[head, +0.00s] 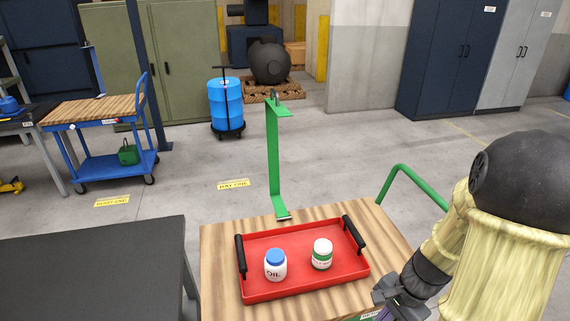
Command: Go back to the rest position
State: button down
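My gripper (400,299) hangs at the lower right, beside the right front corner of the wooden-topped cart (219,257). Its fingers are small, dark and partly cut off by the bottom edge, so I cannot tell whether they are open. A red tray (305,284) with black handles lies on the cart, to the left of my gripper. On the tray stand a white jar with a blue lid (275,265) and a white jar with a green band (322,254), both upright.
A green C-shaped hook (273,150) rises at the cart's far edge. The cart's green handle (405,177) is near my arm. A dark table (95,270) stands left. A blue trolley (115,165), blue drum (226,102) and cabinets (455,60) stand farther back. Open floor lies between.

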jog(key=a+r+n+t+h+p, duration=0.2)
jog(key=a+r+n+h, duration=0.1)
jog(key=a+r+n, duration=0.4)
notch_tip(320, 180, up, 4)
jog(key=n, duration=0.5)
jog(key=shift+a+f+p, duration=0.2)
jog(key=shift+a+p, duration=0.1)
jog(key=shift+a, duration=0.05)
jog(key=shift+w+d, duration=0.15)
